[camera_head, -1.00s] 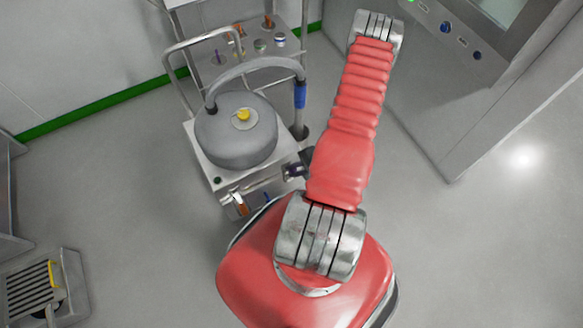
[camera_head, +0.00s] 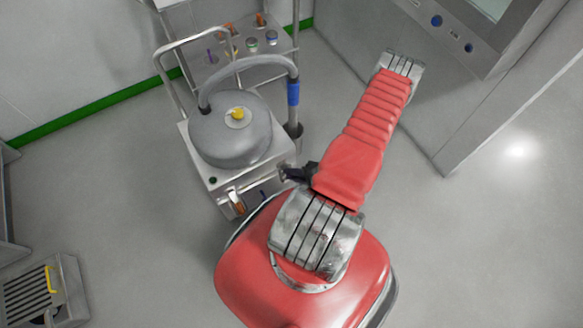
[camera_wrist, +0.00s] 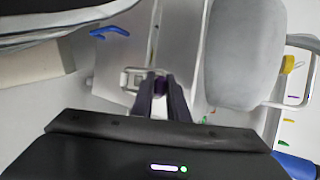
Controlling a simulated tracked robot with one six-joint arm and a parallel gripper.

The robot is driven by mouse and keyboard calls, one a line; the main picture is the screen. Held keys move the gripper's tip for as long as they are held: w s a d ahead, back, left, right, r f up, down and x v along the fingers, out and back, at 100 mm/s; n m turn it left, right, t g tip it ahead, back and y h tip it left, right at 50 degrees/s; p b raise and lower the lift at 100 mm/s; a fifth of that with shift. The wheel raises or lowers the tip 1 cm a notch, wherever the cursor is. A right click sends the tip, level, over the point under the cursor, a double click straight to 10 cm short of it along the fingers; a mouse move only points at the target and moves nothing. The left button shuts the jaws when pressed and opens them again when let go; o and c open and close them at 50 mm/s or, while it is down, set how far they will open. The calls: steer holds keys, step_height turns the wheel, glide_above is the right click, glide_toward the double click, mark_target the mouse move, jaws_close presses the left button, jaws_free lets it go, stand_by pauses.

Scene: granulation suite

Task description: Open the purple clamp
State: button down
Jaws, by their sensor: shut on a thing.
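The purple clamp (camera_wrist: 160,85) shows in the wrist view as a small purple piece between my fingers. My gripper (camera_wrist: 160,82) is shut on it, beside a metal latch plate on the cart's face. In the head view my gripper (camera_head: 290,174) is a small dark shape at the cart's near right corner, left of my red arm.
The steel cart (camera_head: 205,172) carries a grey round vessel (camera_head: 232,138) with a yellow knob and hose. A blue handle (camera_wrist: 110,32) and an orange handle (camera_head: 239,208) sit on the cart's front. A steel cabinet (camera_head: 405,110) stands right. Floor between is open.

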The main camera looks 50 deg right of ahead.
steer(key=shift+s, duration=0.1)
steer(key=c, duration=1.7)
jaws_free()
steer(key=shift+v, duration=6.8)
steer(key=shift+f, duration=0.1)
